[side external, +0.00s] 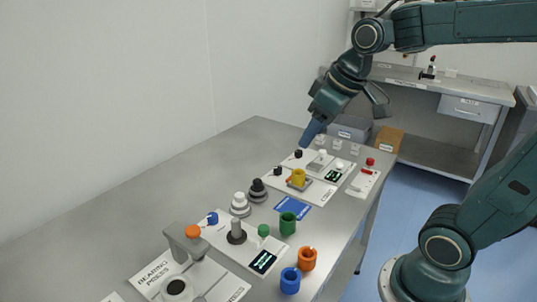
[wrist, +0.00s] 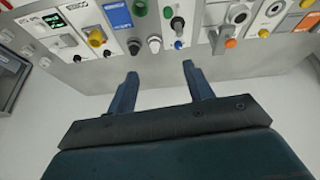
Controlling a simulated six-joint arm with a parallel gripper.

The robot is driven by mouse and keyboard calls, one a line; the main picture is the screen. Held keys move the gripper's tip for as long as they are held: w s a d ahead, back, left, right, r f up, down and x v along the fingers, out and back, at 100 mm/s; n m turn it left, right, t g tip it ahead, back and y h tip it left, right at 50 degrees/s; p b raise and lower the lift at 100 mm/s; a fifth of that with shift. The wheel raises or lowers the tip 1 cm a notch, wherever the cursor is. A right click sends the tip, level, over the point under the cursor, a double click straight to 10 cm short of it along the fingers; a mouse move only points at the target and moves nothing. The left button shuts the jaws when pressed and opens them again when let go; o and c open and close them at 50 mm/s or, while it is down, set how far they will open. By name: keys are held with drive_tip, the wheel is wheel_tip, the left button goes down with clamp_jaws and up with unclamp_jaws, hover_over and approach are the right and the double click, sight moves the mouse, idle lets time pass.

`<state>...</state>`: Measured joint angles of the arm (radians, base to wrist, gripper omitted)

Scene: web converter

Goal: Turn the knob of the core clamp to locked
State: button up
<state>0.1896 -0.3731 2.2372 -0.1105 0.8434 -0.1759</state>
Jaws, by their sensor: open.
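I cannot read which label names the core clamp, so I cannot single out its knob for certain. In the side view, a small black knob (side external: 298,153) sits on the far panel, just below my gripper (side external: 312,135). Another black knob (side external: 278,170) is on the panel with the yellow part (side external: 298,177). A blue knob (side external: 212,218) is on the nearer panel with the grey post. In the wrist view, my gripper (wrist: 158,80) is open, its two blue fingers apart with nothing between them. Knob pointer positions are too small to read.
The grey table (side external: 150,190) has clear room along its left side. An orange knob (side external: 193,231) stands on the bearing press. A green cup (side external: 287,223), an orange cup (side external: 307,258) and a blue cup (side external: 290,280) stand near the right edge.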

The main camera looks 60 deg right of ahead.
drive_tip(key=w+d+f, duration=0.2)
drive_tip(key=w+d, duration=0.4)
drive_tip(key=w, duration=0.3)
drive_tip(key=n+y, duration=0.1)
drive_tip(key=n, duration=0.1)
hover_over(279, 168)
drive_tip(key=s+d, duration=0.2)
drive_tip(key=s, duration=0.4)
wheel_tip(279, 168, down, 16)
drive_tip(key=f, duration=0.1)
drive_tip(key=shift+w+a+r+g, duration=0.25)
drive_tip(key=shift+g, duration=0.05)
drive_tip(key=shift+f, duration=0.15)
drive_tip(key=x, duration=1.3)
drive_tip(key=shift+w+a+f, duration=0.1)
drive_tip(key=shift+a+f, duration=0.05)
drive_tip(key=shift+f, duration=0.05)
drive_tip(key=c, duration=1)
